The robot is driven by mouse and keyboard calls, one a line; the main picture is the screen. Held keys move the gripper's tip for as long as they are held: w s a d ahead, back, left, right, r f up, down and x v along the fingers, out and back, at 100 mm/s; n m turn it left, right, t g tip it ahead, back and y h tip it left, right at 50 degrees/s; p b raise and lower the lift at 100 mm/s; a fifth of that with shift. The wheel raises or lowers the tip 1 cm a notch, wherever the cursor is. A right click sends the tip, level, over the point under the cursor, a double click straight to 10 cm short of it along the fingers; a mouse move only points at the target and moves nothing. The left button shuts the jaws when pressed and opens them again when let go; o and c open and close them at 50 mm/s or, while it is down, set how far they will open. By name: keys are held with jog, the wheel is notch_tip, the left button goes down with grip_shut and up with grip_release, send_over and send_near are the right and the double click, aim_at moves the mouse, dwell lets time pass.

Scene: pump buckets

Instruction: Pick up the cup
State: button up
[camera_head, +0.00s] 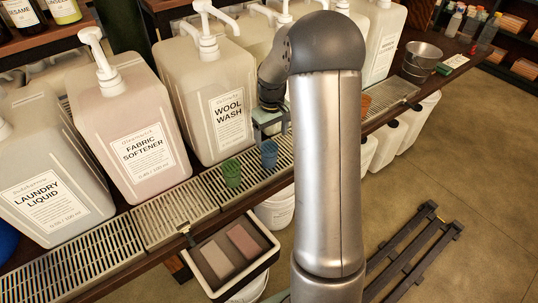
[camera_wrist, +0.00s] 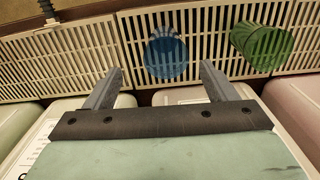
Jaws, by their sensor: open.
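A translucent blue cup (camera_head: 269,156) stands on the slotted drip tray in front of the wool wash jug. A green cup (camera_head: 231,174) stands to its left on the same tray. My gripper (camera_head: 271,132) is open and empty, just above and behind the blue cup in the head view. In the wrist view, the blue cup (camera_wrist: 165,53) lies ahead of the gap between my two fingertips (camera_wrist: 161,72), and the green cup (camera_wrist: 262,47) is off to the right. I cannot tell whether the fingers touch the blue cup.
The wool wash jug (camera_head: 215,95) and fabric softener jug (camera_head: 133,135) stand close behind the tray. An orange cup (camera_head: 365,104) shows partly behind my arm. A metal bucket (camera_head: 421,62) stands farther right. A bin with two blocks (camera_head: 232,254) is below the shelf edge.

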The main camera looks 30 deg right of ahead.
aim_at(269, 151)
jog(key=shift+a+f+p, duration=0.2)
jog(key=shift+f+p, duration=0.2)
jog(key=shift+f, duration=1.55)
jog(key=shift+a+f+p, duration=0.2)
jog(key=shift+f+p, duration=0.2)
jog(key=shift+f, duration=1.55)
jog(key=c, duration=1)
